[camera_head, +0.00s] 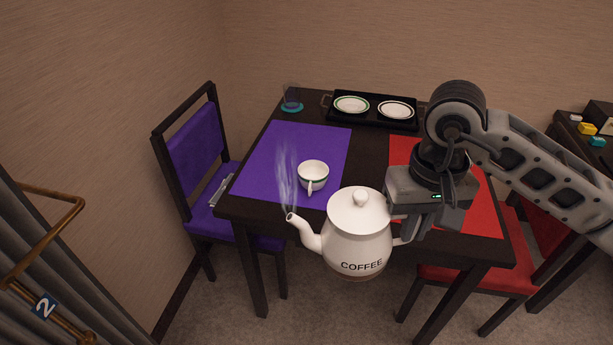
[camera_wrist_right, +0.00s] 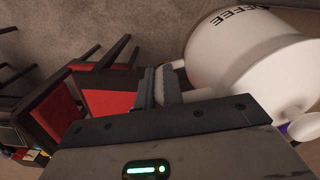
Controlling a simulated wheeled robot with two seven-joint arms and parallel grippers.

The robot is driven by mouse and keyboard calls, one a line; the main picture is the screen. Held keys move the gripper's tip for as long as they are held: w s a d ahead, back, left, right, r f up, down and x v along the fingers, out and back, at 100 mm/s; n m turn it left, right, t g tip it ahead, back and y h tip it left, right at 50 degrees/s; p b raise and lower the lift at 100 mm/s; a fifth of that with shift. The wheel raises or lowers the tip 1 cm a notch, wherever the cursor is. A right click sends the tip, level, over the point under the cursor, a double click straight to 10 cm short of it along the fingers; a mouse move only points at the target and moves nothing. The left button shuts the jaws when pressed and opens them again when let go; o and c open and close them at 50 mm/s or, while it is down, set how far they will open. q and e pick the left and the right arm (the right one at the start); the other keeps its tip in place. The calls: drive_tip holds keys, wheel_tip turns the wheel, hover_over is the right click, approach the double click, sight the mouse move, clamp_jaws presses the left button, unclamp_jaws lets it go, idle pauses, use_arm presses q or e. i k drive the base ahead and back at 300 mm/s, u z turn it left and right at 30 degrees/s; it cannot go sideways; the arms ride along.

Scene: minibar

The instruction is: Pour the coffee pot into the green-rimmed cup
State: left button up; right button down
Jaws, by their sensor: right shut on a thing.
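The white coffee pot (camera_head: 358,240), lettered COFFEE, is held upright in the air before the table's front edge, its spout pointing left and steam rising near the spout tip. My right gripper (camera_head: 401,222) is shut on the pot's handle, at the pot's right side. In the right wrist view the pot (camera_wrist_right: 235,60) fills the upper right, next to the fingers (camera_wrist_right: 168,85). A white cup with a green rim (camera_head: 313,175) stands upright on the purple mat (camera_head: 265,160), behind the pot and a little left of it. My left gripper is not in view.
The dark table (camera_head: 368,160) also bears a red mat (camera_head: 478,205), partly behind my right arm. A black tray (camera_head: 372,122) with two plates and a glass on a teal coaster (camera_head: 292,107) stand at the back. A purple chair (camera_head: 195,150) is at the left, a red chair (camera_head: 480,280) at the right.

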sight(313, 174)
drive_tip(key=u, duration=0.45)
drive_tip(key=i, duration=1)
drive_tip(key=u, duration=0.05)
